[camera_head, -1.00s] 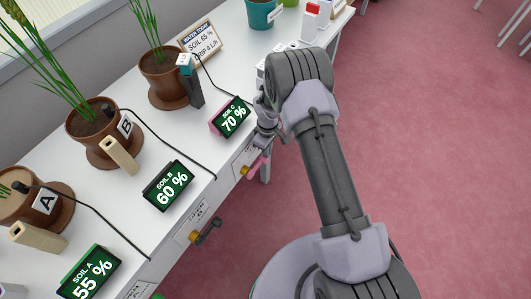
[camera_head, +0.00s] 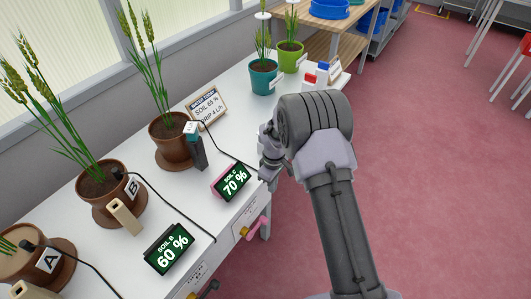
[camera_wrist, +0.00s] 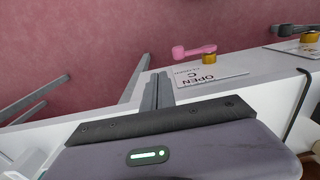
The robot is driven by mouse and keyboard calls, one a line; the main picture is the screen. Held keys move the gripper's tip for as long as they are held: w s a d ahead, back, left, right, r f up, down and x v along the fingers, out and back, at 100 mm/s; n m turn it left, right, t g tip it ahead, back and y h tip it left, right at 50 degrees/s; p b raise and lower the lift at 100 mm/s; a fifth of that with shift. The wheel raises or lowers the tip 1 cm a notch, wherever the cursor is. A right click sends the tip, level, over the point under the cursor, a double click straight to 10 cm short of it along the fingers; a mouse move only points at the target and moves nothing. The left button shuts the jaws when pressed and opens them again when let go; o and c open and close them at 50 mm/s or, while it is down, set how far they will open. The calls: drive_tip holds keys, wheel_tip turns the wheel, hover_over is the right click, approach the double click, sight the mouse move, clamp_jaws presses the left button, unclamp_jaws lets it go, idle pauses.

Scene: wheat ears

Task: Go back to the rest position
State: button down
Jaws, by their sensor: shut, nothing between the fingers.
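My gripper (camera_head: 269,168) is at the front edge of the white bench, near the SOIL C display. In the wrist view its fingers (camera_wrist: 157,90) are shut together with nothing between them. The pink valve lever (camera_head: 262,228) on the bench front is below the gripper and apart from it. It also shows in the wrist view (camera_wrist: 194,51), above the OPEN C label (camera_wrist: 210,78). My forearm hides part of the bench's right side.
The bench (camera_head: 225,140) holds brown pots with wheat, the SOIL C display (camera_head: 231,182) reading 70 %, and the SOIL B display (camera_head: 168,249) reading 60 %. A teal pot (camera_head: 263,78) and green pot (camera_head: 290,57) stand farther back. The pink floor (camera_head: 430,170) at right is clear.

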drive_tip(key=s+d+r+m+t+y+b, duration=0.15)
drive_tip(key=s+r+m, duration=0.3)
drive_tip(key=r, duration=0.95)
drive_tip(key=s+d+r+m+t+h+p, duration=0.1)
drive_tip(key=s+r+m+t, duration=0.15)
drive_tip(key=s+r, duration=0.75)
drive_tip(key=s+r+m+t, duration=0.1)
drive_tip(key=s+r+m, duration=0.3)
drive_tip(key=s, duration=0.3)
drive_tip(key=s+d+r+m+t+y+b, duration=0.1)
drive_tip(key=s+r+m, duration=0.2)
drive_tip(key=s+r, duration=0.3)
drive_tip(key=shift+s+m, duration=0.4)
drive_tip(key=shift+s, duration=0.75)
